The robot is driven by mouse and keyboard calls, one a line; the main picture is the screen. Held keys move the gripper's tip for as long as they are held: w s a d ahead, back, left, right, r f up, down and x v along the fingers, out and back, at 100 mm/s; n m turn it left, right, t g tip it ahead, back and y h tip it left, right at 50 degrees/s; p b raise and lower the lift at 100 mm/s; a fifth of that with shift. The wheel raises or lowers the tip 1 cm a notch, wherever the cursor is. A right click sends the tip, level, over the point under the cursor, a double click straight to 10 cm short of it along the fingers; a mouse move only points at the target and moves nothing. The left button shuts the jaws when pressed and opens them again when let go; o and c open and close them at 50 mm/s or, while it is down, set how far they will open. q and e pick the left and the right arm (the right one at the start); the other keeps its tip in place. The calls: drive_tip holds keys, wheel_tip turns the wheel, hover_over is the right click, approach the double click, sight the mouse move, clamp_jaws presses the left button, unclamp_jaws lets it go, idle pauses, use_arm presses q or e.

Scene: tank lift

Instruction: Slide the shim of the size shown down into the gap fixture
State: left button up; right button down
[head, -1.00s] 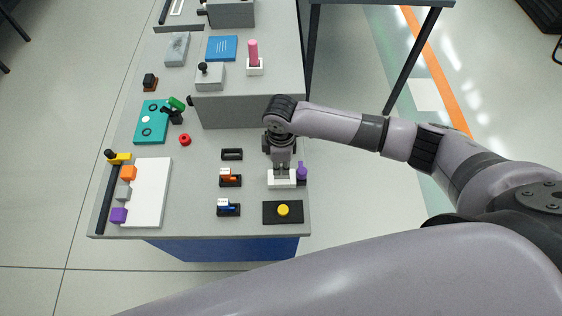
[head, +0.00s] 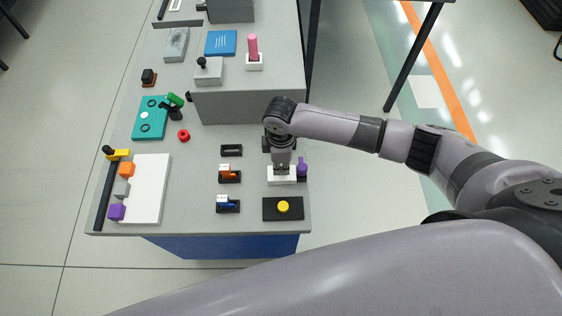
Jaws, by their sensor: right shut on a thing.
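My right gripper (head: 282,167) points straight down over a white block (head: 281,178), which looks like the gap fixture, on the right side of the table. It is shut on a thin thing, probably a shim, mostly hidden between the fingers and the block. I cannot tell how deep it sits in the gap. To the left, an orange shim (head: 228,175) and a blue shim (head: 227,204) stand in small black holders. A third black holder (head: 232,150) above them looks empty. No size sign can be read. My left gripper is not in view.
A purple piece (head: 302,170) stands close to the right of the white block. A black plate with a yellow button (head: 283,207) lies in front. A grey box (head: 246,107) stands behind. A white board (head: 147,190) lies at the left.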

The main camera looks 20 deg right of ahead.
drive_tip(key=shift+f, duration=0.6)
idle(0.3)
drive_tip(key=c, duration=1.4)
unclamp_jaws()
drive_tip(key=shift+o, duration=0.4)
drive_tip(key=o, duration=0.4)
drive_tip(key=shift+r, duration=0.15)
drive_tip(key=shift+r+p, duration=3.9)
